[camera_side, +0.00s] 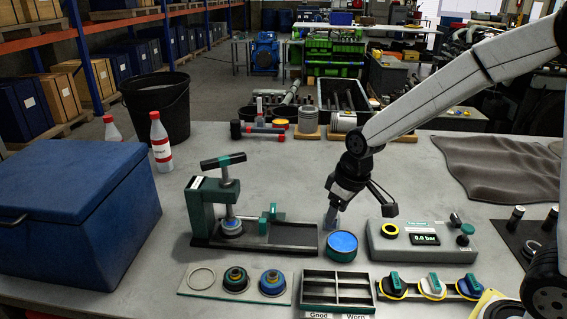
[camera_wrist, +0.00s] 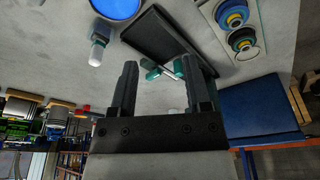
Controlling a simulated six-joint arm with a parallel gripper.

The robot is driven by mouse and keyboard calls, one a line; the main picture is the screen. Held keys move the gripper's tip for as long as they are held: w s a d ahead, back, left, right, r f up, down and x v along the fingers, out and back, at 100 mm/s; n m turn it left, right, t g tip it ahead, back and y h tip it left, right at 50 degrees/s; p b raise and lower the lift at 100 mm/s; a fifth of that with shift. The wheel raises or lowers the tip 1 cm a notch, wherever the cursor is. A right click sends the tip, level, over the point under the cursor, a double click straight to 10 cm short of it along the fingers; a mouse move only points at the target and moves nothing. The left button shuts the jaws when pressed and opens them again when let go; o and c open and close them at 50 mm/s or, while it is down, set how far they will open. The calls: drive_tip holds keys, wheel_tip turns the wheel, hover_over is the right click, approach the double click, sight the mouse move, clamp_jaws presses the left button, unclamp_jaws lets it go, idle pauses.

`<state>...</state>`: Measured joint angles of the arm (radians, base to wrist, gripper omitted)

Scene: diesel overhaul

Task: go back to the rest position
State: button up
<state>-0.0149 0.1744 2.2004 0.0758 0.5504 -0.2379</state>
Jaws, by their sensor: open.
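My gripper (camera_side: 343,196) hangs over the middle of the grey table, near the blue-topped round can (camera_side: 342,246). In the wrist view my gripper (camera_wrist: 161,78) has its two dark fingers wide apart, with nothing held between them. The can's blue top (camera_wrist: 116,7) shows at the upper edge there, and a small pale upright piece (camera_wrist: 98,48) stands beside it, outside the fingers. In the side view, whether the gripper touches anything is hard to tell.
A green press (camera_side: 215,205) stands left of my gripper and a pressure tester (camera_side: 422,241) stands right. A blue chest (camera_side: 75,215) fills the left side. A divided tray (camera_side: 338,290) and injector parts line the front. A grey cloth (camera_side: 500,165) lies at right.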

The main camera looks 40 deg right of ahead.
drive_tip(key=s+d+f+m, duration=0.1)
drive_tip(key=s+f+m, duration=0.1)
drive_tip(key=s, duration=0.8)
drive_tip(key=shift+d+f, duration=0.15)
drive_tip(key=shift+f, duration=0.55)
drive_tip(key=shift+w, duration=0.2)
drive_tip(key=w+a+r+n+y, duration=0.1)
drive_tip(key=w+a+r+n, duration=0.2)
drive_tip(key=w, duration=0.8)
drive_tip(key=w+a+r+n+y, duration=0.1)
drive_tip(key=w+a+r+n, duration=0.3)
drive_tip(key=w, duration=0.7)
drive_tip(key=w+a+r+n+g+y, duration=0.1)
drive_tip(key=w+a+r+n, duration=0.3)
drive_tip(key=w+r, duration=0.3)
drive_tip(key=shift+w+a+r+n, duration=0.1)
drive_tip(key=shift+w+n, duration=0.25)
drive_tip(key=shift+w, duration=0.7)
drive_tip(key=shift+w+a+n, duration=0.1)
drive_tip(key=shift+w+n, duration=0.25)
drive_tip(key=shift+w, duration=0.65)
drive_tip(key=shift+w+a+r+n+g+y, duration=0.15)
drive_tip(key=shift+w+a+n+y, duration=0.15)
drive_tip(key=shift+n, duration=0.4)
drive_tip(key=shift+w+a+n+g+y, duration=0.15)
drive_tip(key=shift+w+a+n+y, duration=0.15)
drive_tip(key=shift+n, duration=0.4)
